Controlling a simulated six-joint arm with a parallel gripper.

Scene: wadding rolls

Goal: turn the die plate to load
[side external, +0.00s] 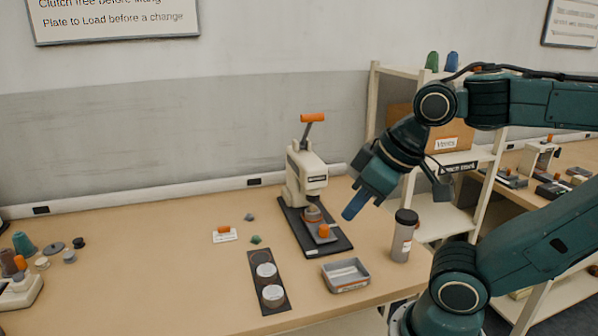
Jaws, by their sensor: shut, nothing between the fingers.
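A cream hand press (305,178) with an orange-tipped lever stands on a black base (340,245) in the middle of the table. Low on the press is a small die plate (322,234) with an orange knob on it. Its exact turned position is too small to read. My gripper (352,212) hangs above and to the right of the die plate, apart from it, with its blue fingers shut and empty, pointing down and left.
A grey tray (345,287) and a dark-capped jar (403,240) stand to the right. A dark strip (256,268) with two pale round pieces lies front left. A white card (225,239) with an orange piece lies left of the press. Shelves (440,215) stand behind my arm.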

